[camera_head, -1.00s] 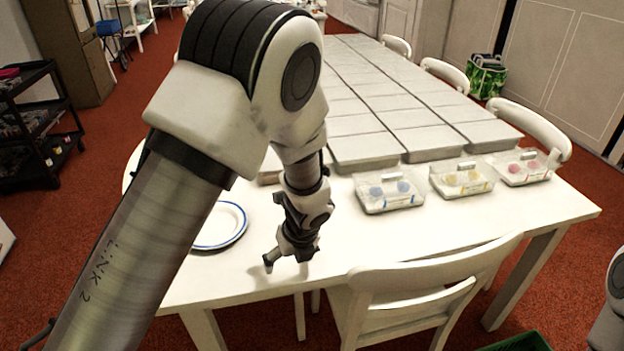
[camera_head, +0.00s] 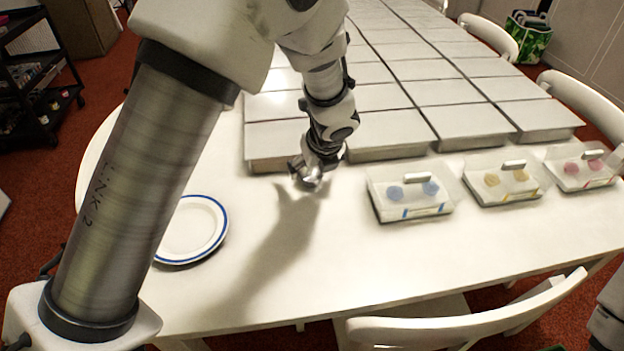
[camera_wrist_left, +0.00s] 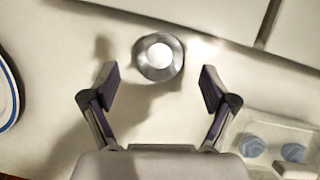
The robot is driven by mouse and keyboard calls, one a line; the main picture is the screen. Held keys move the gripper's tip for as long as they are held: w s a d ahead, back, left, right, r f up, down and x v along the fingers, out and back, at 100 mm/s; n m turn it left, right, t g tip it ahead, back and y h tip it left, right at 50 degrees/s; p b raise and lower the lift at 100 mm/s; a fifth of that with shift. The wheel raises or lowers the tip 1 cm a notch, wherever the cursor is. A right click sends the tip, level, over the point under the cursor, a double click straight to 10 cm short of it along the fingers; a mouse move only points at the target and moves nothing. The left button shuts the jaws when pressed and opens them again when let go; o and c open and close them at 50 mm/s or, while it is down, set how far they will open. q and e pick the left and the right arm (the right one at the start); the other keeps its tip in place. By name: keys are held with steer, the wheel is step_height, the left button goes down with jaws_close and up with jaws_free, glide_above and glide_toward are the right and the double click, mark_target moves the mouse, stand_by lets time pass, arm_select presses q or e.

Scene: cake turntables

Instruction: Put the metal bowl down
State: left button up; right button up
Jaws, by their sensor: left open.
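The metal bowl (camera_wrist_left: 159,56) is a small, round, shiny grey bowl with a bright middle. In the left wrist view it is just past and between the fingertips of my left gripper (camera_wrist_left: 160,87), with a gap on each side. In the head view my left gripper (camera_head: 316,162) points down over the white table (camera_head: 340,250), in front of the grey boxes. A shiny grey shape at its tips seems to be the bowl, but the gripper partly hides it. The gripper is open. My right gripper is out of view.
A blue-rimmed plate (camera_head: 192,232) lies at the left. Clear cases with blue (camera_head: 410,195), yellow (camera_head: 503,184) and red discs (camera_head: 585,170) stand at the right. Flat grey boxes (camera_head: 375,152) fill the back. The front middle of the table is clear; a chair (camera_head: 470,318) is at the near edge.

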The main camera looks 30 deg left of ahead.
mark_target(310, 178)
arm_select(q)
steer(key=b+x, duration=0.1)
steer(key=x, duration=0.3)
steer(key=shift+w, duration=0.1)
steer(key=shift+r, duration=0.25)
steer(key=shift+c, duration=0.7)
steer(key=c, duration=1.1)
steer(key=shift+o, duration=0.2)
